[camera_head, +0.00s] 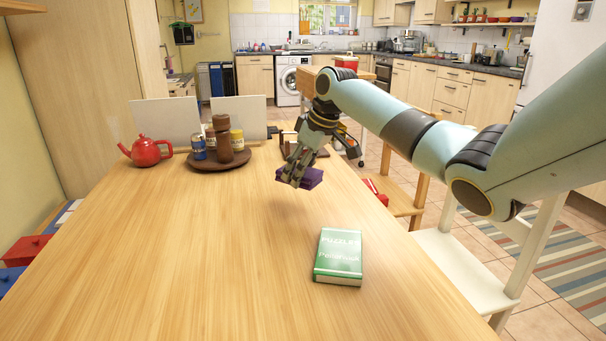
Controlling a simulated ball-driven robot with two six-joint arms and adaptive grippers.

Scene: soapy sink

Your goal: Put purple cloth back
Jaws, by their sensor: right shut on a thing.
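The purple cloth (312,178) is a small folded bundle in the fingers of my right gripper (296,178). The gripper is shut on it and points down. It holds the cloth over the wooden table (190,250), near the table's right edge, and a soft shadow lies below. The fingers hide part of the cloth. My right arm reaches in from the right side of the view. My left gripper is not in view.
A green puzzle box (339,257) lies on the table in front of the gripper. A red teapot (146,151) and a round brown tray (197,165) with jars stand at the back left. Chairs flank the table. The table's middle and front left are clear.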

